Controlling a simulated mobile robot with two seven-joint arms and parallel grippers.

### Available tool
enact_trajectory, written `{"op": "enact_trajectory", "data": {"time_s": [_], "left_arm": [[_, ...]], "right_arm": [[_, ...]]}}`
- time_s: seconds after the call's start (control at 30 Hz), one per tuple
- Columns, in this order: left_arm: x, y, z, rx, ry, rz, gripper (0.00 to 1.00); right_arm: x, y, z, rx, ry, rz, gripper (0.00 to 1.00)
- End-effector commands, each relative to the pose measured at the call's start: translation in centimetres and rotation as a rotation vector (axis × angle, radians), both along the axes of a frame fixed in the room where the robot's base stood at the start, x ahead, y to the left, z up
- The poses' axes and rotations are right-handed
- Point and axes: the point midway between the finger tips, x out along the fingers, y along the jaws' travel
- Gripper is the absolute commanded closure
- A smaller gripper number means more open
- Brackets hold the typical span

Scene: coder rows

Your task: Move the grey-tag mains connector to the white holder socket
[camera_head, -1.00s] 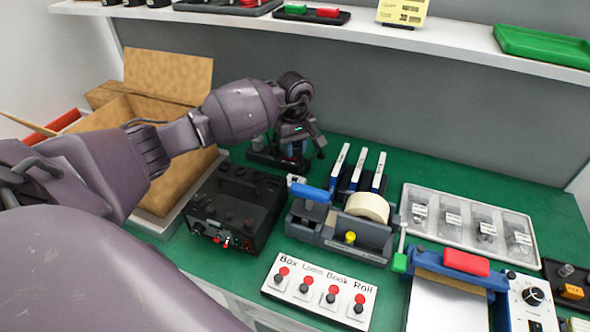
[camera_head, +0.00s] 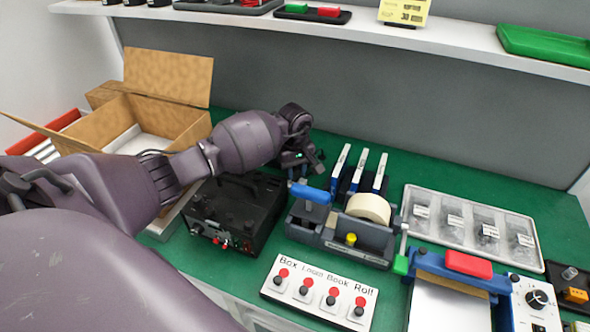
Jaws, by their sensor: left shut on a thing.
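My left gripper (camera_head: 302,167) is over the back of the green bench, behind and to the right of the black box and left of the blue-handled tape dispenser. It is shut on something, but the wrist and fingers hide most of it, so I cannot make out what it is. I cannot pick out the grey-tag mains connector or the white holder socket. My right gripper is not in view.
The black box (camera_head: 225,208) with front terminals stands below my forearm. The tape dispenser (camera_head: 318,238), upright blue-and-white items (camera_head: 358,172) and a clear compartment tray (camera_head: 452,238) stand rightward. An open cardboard box (camera_head: 85,135) is at left. Green bench (camera_head: 415,165) is bare behind the tray.

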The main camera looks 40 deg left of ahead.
Motion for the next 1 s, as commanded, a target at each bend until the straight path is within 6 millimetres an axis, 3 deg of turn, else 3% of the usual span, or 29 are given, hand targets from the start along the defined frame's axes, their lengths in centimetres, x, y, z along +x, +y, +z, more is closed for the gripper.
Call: {"op": "enact_trajectory", "data": {"time_s": [0.2,0.23,0.4,0.77,1.0], "left_arm": [[0.0,0.0,-0.6,0.001,0.002,-0.001,1.00],[0.0,0.0,-0.6,0.001,0.002,0.000,0.69],[0.0,0.0,-0.5,0.000,0.000,0.000,0.47],[0.0,-0.1,0.2,-0.002,-0.003,0.000,0.47],[0.1,0.1,3.9,0.003,-0.004,-0.001,0.47]], "right_arm": [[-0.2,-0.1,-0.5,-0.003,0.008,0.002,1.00],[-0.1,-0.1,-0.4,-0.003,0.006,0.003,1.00],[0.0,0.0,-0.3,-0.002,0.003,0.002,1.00],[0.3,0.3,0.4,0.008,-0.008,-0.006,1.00],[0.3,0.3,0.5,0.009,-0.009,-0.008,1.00]]}}
